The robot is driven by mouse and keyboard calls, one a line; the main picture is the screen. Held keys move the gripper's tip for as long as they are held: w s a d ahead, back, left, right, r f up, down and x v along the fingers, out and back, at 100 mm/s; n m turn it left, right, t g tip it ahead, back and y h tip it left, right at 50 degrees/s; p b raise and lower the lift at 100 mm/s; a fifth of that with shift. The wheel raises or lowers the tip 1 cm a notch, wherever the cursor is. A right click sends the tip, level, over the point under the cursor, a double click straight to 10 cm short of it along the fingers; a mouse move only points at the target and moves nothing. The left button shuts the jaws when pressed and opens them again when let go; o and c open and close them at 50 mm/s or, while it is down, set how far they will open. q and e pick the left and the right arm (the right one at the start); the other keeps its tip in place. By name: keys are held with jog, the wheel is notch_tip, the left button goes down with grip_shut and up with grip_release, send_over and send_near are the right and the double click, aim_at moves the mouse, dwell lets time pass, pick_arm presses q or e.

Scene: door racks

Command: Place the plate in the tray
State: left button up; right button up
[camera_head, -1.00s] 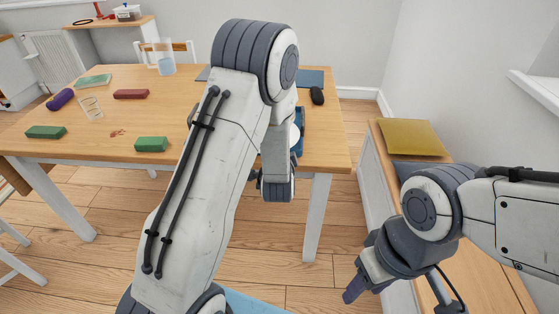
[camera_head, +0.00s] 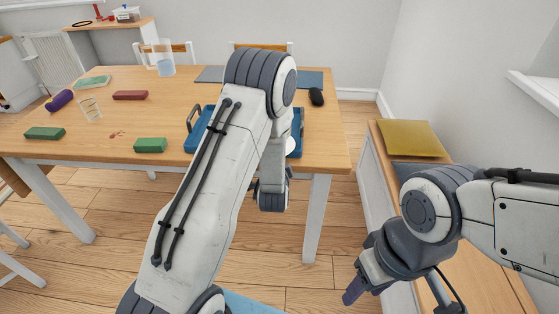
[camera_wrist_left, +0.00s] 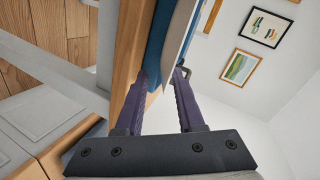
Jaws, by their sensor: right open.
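The blue tray (camera_head: 200,130) with dark handles lies on the wooden table's near right part, its middle hidden behind my left arm. A small piece of a white, round thing, apparently the plate (camera_head: 291,146), shows at its right side. In the left wrist view my left gripper (camera_wrist_left: 167,78) has its purple fingers apart. The tray's blue side (camera_wrist_left: 158,45) and a white edge, seemingly the plate's, run past the fingertips; I cannot tell whether they touch. In the head view the left fingertips are hidden. My right gripper (camera_head: 356,284) is open and empty at lower right.
Green blocks (camera_head: 150,145), a red block (camera_head: 130,95), a purple item (camera_head: 59,100), glasses (camera_head: 163,62) and a black mouse (camera_head: 316,96) are on the table (camera_head: 100,115). Floor between is free.

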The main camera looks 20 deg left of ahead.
pick_arm(q)
jog(key=p+v, duration=0.8)
jog(key=v, duration=0.4)
jog(key=shift+d, duration=0.1)
